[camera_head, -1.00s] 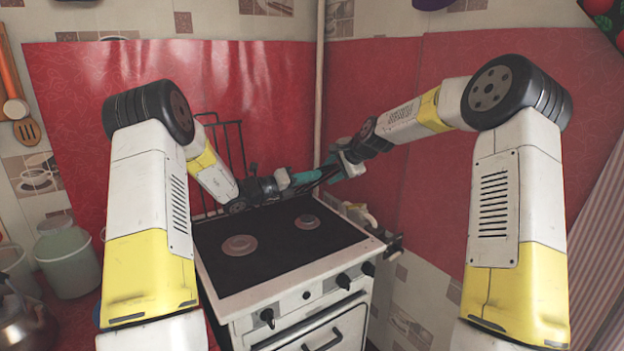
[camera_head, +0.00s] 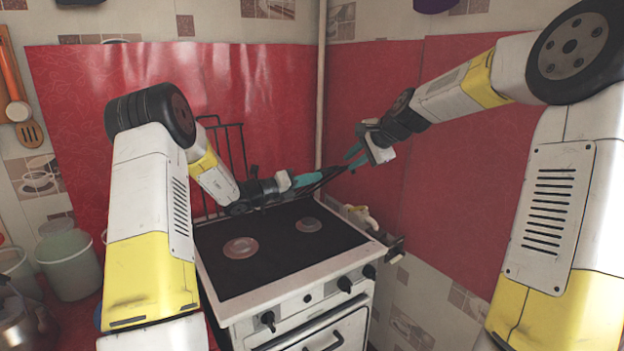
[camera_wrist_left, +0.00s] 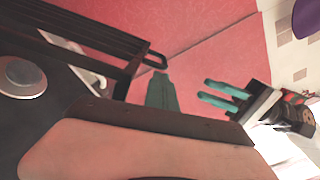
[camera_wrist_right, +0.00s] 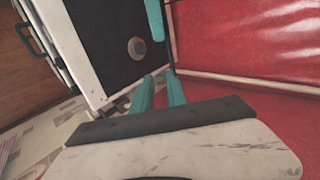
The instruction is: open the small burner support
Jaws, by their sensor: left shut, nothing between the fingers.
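The small burner support, a dark wire rack (camera_head: 334,173), is tilted up at the back right of the stove. Its bars also show in the left wrist view (camera_wrist_left: 100,42). My left gripper (camera_head: 308,179) is shut and empty, close beside the rack; I cannot tell whether it touches. Its teal fingers show together in the left wrist view (camera_wrist_left: 162,92). My right gripper (camera_head: 356,155) is open and empty, at the rack's right end, with a gap between its fingers in the right wrist view (camera_wrist_right: 160,92). Most of the rack is hidden in the head view.
The stove (camera_head: 285,255) has a dark top with a left burner (camera_head: 241,248) and a right burner (camera_head: 308,224). Another wire rack (camera_head: 232,150) stands upright at the back left. A red wall covering (camera_head: 260,90) is close behind. Jars (camera_head: 68,258) stand at left.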

